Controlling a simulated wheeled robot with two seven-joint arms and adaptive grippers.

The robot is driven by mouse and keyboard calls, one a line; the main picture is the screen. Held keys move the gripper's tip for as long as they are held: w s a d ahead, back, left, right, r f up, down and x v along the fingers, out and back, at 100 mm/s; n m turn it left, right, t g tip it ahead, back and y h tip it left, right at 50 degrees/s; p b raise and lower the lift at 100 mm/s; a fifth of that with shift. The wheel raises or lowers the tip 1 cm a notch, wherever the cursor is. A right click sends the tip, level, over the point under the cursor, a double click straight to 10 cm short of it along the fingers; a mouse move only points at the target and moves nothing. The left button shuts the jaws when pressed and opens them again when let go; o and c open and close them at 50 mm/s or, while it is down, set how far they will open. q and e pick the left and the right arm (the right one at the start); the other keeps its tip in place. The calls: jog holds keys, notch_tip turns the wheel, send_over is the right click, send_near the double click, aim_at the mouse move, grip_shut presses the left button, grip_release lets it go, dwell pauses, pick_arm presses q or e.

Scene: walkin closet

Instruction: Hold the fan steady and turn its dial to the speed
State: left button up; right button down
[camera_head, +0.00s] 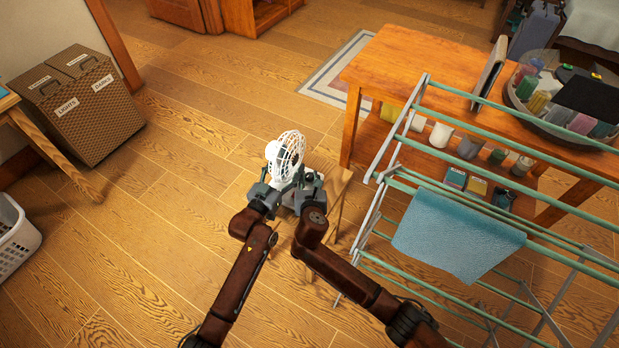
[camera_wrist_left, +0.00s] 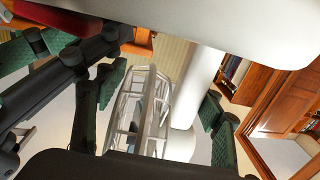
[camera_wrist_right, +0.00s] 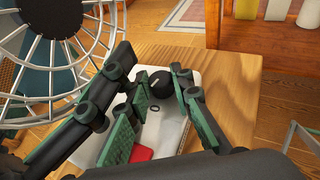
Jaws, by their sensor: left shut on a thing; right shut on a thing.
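The dial's pale pointer mark is visible. A red patch (camera_wrist_right: 142,153) on the base is partly covered by a finger.
A drying rack (camera_head: 400,130) with a blue towel (camera_head: 457,232) stands close to my right arm. A wooden table (camera_head: 405,55) is behind it. A laundry hamper (camera_head: 80,105) stands at the far left. The floor left of the fan is clear.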

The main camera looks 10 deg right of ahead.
jog(key=shift+a+m+h, duration=0.15)
jog(key=shift+m+h, duration=0.65)
jog(key=shift+h, duration=0.1)
jog(key=c, duration=2)
grip_release()
